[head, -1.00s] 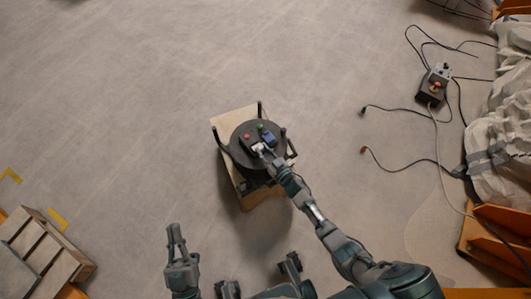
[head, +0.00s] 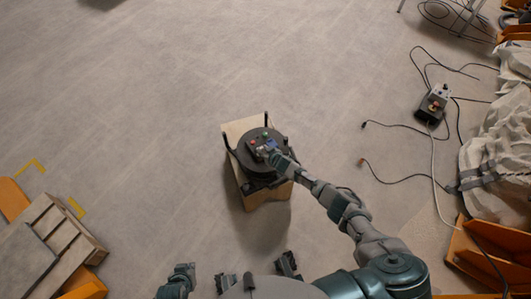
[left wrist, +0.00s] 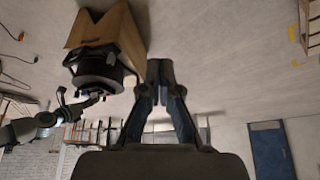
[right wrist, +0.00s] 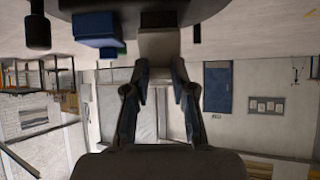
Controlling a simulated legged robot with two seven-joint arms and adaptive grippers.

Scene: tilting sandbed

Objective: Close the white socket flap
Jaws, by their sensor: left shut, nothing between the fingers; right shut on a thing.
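A round black platform (head: 262,168) with upright posts stands on a wooden box. On it sit a red button (head: 252,142), a green button (head: 265,135) and a blue block (head: 271,146). My right gripper (head: 268,154) is at the platform, mostly hiding the small parts there. In the right wrist view my right gripper (right wrist: 160,70) is shut on a pale block-like part, seemingly the white socket flap (right wrist: 159,45), beside the blue block (right wrist: 95,28). The flap's angle cannot be told. My left gripper (head: 182,271) is low in the head view; in the left wrist view it (left wrist: 160,65) is shut and empty.
The wooden box (head: 240,128) stands on open grey floor. A black control box (head: 431,106) with loose cables lies at right, near plastic sheeting (head: 495,150). A wooden pallet (head: 50,235) is at lower left. The floor around the platform is clear.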

